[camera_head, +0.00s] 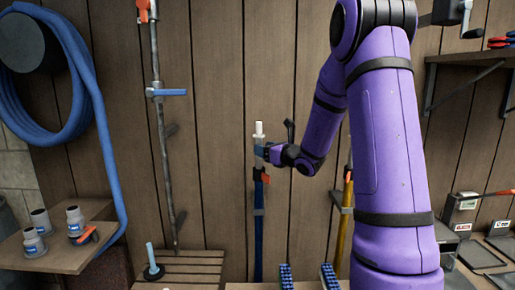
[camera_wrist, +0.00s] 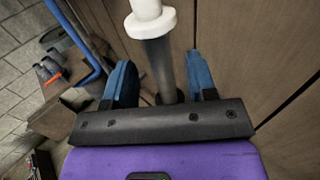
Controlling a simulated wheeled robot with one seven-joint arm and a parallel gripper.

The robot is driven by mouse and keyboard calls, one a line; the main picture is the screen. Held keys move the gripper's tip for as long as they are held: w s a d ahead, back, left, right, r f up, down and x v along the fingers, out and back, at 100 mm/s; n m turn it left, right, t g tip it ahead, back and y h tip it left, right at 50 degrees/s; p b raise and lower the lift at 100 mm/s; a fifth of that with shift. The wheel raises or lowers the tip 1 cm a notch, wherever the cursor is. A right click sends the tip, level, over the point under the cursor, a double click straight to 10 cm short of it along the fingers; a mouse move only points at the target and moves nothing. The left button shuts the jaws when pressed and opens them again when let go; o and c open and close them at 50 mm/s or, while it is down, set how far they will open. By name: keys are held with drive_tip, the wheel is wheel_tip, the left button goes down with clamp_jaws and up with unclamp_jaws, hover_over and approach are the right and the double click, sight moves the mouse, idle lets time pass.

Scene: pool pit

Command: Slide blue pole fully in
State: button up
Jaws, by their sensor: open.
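The blue pole (camera_head: 258,228) stands upright against the wooden wall in the head view, with an orange clamp near the top of its blue part. Above the clamp, a thinner grey section rises to a white end piece (camera_head: 259,129). The white end piece (camera_wrist: 146,18) and the grey section (camera_wrist: 162,68) also show in the wrist view. My gripper (camera_head: 264,151) is at the grey section, above the orange clamp and below the white end. In the wrist view my gripper (camera_wrist: 161,65) is open, with one blue finger on each side of the grey section; gaps show beside it.
A yellow pole (camera_head: 347,212) with a red clamp stands to the right, partly behind my arm. A coiled blue hose (camera_head: 88,85) and a shelf (camera_head: 60,258) with grey fittings are at far left.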

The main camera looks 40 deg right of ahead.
drive_tip(key=s, duration=0.4)
drive_tip(key=s+d, duration=0.1)
drive_tip(key=s, duration=0.1)
idle(0.4)
drive_tip(key=s+a+r+n+g+y, duration=0.2)
drive_tip(key=s+a+n+g, duration=0.15)
drive_tip(key=a+n, duration=0.35)
drive_tip(key=s+a+r+n+g+y, duration=0.1)
drive_tip(key=s+a+n+g+y, duration=0.2)
drive_tip(key=a, duration=0.6)
drive_tip(key=s+a+r+n+g+y, duration=0.2)
drive_tip(key=s+a+n+g, duration=0.25)
drive_tip(key=a+n, duration=0.25)
drive_tip(key=s+a+n+g+h, duration=0.35)
drive_tip(key=s+n, duration=0.55)
drive_tip(key=s, duration=0.3)
drive_tip(key=s+d+n+t+h, duration=0.2)
drive_tip(key=s+d+n+h, duration=0.1)
drive_tip(key=s+n+h, duration=0.3)
drive_tip(key=shift+s+d+n+h, duration=0.15)
drive_tip(key=shift+s+n+h, duration=0.2)
drive_tip(key=shift+s+n, duration=0.55)
